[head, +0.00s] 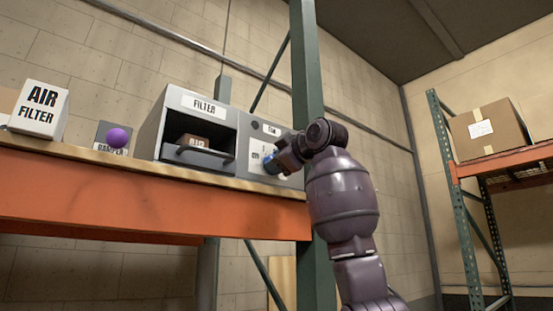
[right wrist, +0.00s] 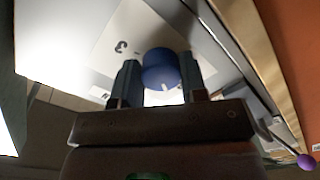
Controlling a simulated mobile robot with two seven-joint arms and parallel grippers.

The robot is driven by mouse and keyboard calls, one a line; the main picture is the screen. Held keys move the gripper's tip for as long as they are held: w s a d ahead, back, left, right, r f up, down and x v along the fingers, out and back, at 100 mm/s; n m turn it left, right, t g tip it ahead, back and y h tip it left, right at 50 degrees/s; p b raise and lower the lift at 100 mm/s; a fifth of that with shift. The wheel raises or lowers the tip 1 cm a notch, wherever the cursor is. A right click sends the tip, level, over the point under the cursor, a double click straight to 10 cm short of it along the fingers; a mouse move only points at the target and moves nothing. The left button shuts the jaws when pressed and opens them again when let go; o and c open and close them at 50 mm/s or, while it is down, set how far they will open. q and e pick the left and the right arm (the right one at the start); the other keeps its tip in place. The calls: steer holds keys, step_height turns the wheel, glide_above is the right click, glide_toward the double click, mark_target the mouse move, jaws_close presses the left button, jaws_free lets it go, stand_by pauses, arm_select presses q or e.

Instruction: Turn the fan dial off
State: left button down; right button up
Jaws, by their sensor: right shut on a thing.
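The fan unit (head: 265,130) is a grey panel with a "FAN" label, to the right of the filter box in the head view. Its blue fan dial (right wrist: 161,68) sits between my right gripper's fingers in the right wrist view, with a pale mark on its front. Printed position marks show on the white plate (right wrist: 130,32) behind it, including a "3". My right gripper (right wrist: 157,84) is shut on the dial; in the head view the gripper (head: 274,162) reaches the panel from the right and hides most of the dial. My left gripper is not in view.
The filter box (head: 210,104) stands open with a dark handle and a brown piece inside. A purple ball knob (head: 117,138) is on the damper. An "AIR FILTER" box (head: 39,110) is at far left. A green post (head: 306,70) rises behind my right arm.

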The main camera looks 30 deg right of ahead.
arm_select(q)
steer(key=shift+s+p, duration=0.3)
steer(key=shift+p, duration=0.1)
arm_select(e)
steer(key=shift+n, duration=1.2)
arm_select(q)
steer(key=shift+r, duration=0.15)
arm_select(e)
steer(key=o, duration=0.9)
steer(key=shift+r, duration=0.1)
steer(key=shift+s, duration=0.1)
arm_select(q)
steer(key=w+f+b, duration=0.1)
steer(key=b, duration=0.2)
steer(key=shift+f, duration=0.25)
arm_select(e)
steer(key=s, duration=1)
steer(key=shift+s+d+r, duration=0.15)
steer(key=shift+s+d, duration=0.2)
